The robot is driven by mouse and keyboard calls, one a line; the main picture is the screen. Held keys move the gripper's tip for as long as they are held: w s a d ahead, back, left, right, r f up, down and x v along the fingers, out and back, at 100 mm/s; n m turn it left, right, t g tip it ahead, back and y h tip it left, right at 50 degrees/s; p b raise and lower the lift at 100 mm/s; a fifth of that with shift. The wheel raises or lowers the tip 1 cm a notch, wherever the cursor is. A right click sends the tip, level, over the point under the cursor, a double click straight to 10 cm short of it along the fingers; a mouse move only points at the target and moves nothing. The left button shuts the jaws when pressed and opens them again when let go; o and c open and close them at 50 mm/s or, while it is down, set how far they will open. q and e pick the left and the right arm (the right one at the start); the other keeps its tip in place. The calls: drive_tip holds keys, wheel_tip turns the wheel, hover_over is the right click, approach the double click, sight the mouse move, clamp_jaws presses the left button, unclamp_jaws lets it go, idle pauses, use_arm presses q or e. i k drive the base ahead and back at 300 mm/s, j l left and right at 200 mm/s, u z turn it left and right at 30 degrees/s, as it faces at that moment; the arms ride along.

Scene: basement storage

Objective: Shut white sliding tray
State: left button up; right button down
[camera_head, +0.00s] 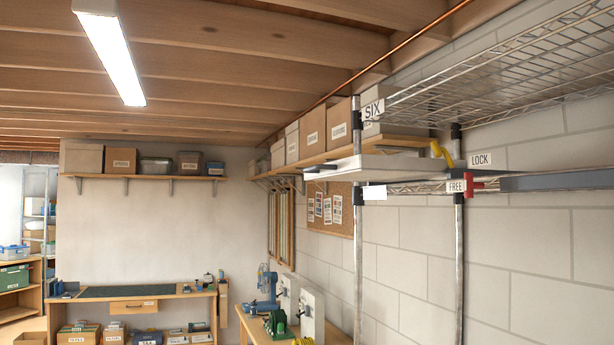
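The white sliding tray (390,166) is a thin, flat panel at the middle level of the metal wire rack (358,240), right of the picture's centre. It sticks out to the left past the rack's front post. A yellow lever (442,153) stands tilted at its right end, near the rear post. A red piece (478,185) sits beside a "FREE" label (456,186), and a "LOCK" label (480,160) is above it. A blank white tag (374,192) hangs below the tray. Neither of my grippers is in view.
A wire shelf (500,75) with a "SIX" label (373,110) is above the tray. A grey rail (560,180) runs right. A wall shelf with boxes (312,130) is behind. A workbench (140,293) and a table with tools (262,325) stand lower down.

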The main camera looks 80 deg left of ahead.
sight(362, 168)
drive_tip(key=u, duration=2.6)
